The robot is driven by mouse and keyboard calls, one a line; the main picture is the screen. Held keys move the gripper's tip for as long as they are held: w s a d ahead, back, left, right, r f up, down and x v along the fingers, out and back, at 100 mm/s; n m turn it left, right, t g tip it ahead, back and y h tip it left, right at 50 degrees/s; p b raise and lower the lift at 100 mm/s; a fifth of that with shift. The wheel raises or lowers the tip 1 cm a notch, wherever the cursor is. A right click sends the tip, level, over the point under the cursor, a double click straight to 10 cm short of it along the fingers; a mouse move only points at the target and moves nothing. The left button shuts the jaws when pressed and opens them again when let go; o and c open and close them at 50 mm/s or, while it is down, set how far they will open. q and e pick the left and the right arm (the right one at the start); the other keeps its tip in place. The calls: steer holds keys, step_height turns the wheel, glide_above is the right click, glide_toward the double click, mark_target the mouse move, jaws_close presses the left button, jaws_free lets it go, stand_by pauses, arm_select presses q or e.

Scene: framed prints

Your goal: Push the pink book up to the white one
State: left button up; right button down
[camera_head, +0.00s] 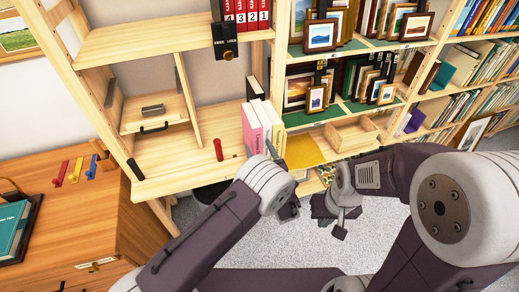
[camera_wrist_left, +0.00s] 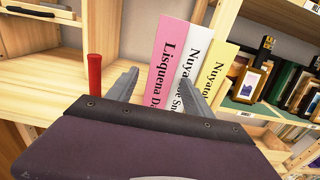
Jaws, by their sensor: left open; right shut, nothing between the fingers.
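The pink book (camera_head: 252,130) stands upright on a light wooden shelf; its spine also shows in the left wrist view (camera_wrist_left: 166,55). The white book (camera_wrist_left: 195,62) stands just right of it, with a yellow book (camera_wrist_left: 220,75) on its far side. In the left wrist view the pink and white spines look side by side; I cannot tell whether they touch. My left gripper (camera_wrist_left: 158,90) is open and empty, its fingers apart in front of the book spines, hiding their lower parts. My right gripper (camera_head: 342,212) is shut and empty, over the carpet away from the books.
A red cylinder (camera_head: 218,150) stands on the shelf left of the books, with bare shelf (camera_head: 180,160) around it. A wooden drawer unit (camera_head: 152,112) is behind at the left.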

arm_select(q)
steer(key=v, duration=0.9)
steer(key=shift+b, duration=0.3)
